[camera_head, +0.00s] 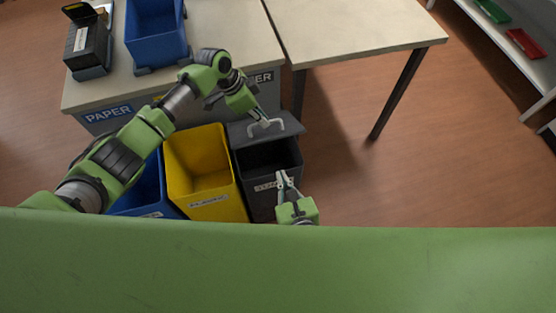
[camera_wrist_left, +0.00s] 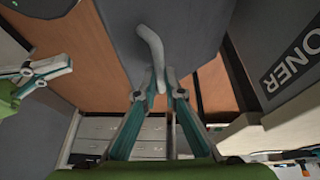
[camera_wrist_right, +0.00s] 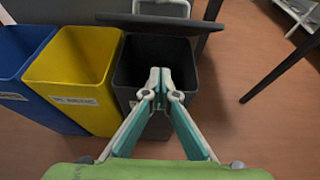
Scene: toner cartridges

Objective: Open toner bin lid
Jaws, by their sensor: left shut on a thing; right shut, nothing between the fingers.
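The dark grey toner bin (camera_head: 262,207) stands at the right end of the row of bins, and its dark inside shows. Its grey lid (camera_head: 289,126) is raised and tilted back toward the desk. My left gripper (camera_head: 264,122) is shut on the pale lid handle (camera_wrist_left: 150,42), which shows between its fingers in the left wrist view. My right gripper (camera_head: 283,178) is shut and empty at the bin's front side. In the right wrist view the right fingertips (camera_wrist_right: 160,78) appear in front of the bin's opening, below the raised lid (camera_wrist_right: 190,24).
A yellow bin (camera_head: 205,168) and a blue bin (camera_head: 160,195) stand to the left of the toner bin. A desk with a blue crate (camera_head: 155,35) and a black device (camera_head: 88,45) is behind. A table leg (camera_head: 390,95) stands right; floor there is clear.

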